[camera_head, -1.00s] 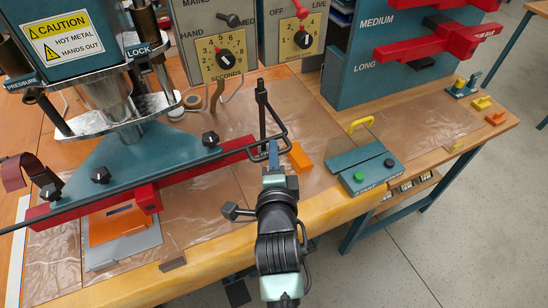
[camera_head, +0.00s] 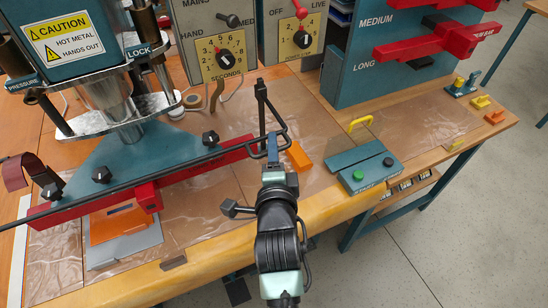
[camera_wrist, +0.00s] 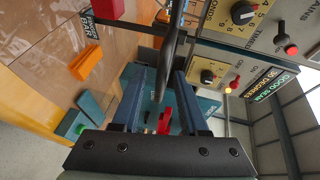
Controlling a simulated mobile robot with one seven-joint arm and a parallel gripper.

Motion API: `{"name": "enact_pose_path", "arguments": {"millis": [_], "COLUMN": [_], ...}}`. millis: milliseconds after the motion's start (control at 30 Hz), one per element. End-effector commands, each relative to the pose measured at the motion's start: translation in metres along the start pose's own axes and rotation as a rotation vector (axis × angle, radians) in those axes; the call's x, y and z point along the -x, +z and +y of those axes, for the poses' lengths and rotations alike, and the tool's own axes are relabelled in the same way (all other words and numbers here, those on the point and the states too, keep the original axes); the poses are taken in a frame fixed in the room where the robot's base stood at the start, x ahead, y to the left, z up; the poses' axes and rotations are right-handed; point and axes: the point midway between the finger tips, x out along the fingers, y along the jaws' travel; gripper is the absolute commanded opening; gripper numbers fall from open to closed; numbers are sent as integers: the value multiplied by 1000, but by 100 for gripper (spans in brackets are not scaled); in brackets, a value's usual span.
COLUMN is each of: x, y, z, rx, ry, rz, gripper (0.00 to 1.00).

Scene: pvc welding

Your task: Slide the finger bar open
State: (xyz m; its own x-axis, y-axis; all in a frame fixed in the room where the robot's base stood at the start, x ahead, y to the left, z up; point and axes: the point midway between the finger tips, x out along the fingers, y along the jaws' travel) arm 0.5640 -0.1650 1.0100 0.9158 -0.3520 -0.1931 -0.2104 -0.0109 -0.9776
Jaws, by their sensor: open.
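A long black rod (camera_head: 70,213) runs along the front of the teal press bed. It ends at the right in a bent black loop handle (camera_head: 282,131). A red bar (camera_head: 205,163) lies along the bed beneath; its end (camera_wrist: 108,8) in the wrist view bears a label with the word BAR. My gripper (camera_head: 272,148) is at the loop handle, fingers pointing away from me. In the wrist view my gripper (camera_wrist: 162,92) is open, with a black handle length (camera_wrist: 170,52) between its two blue fingers. I cannot tell whether they touch it.
An orange block (camera_head: 299,157) lies just right of my gripper. A teal box with green and black buttons (camera_head: 365,168) stands further right. A dark upright post (camera_head: 262,105) rises behind the handle. Orange and grey sheets (camera_head: 120,225) lie under the press at left.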

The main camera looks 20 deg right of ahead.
Motion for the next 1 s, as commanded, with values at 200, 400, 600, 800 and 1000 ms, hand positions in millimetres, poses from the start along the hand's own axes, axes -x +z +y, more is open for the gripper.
{"name": "enact_pose_path", "arguments": {"millis": [200,400,600,800,1000], "x": [25,66,102,123,128], "y": [0,0,0,0,0], "z": [2,3,2,1,-1], "rx": [0,0,-1,-1,-1], "ry": [2,2,2,0,-1], "rz": [0,0,0,-1,0], "gripper": [43,43,43,43,43]}}
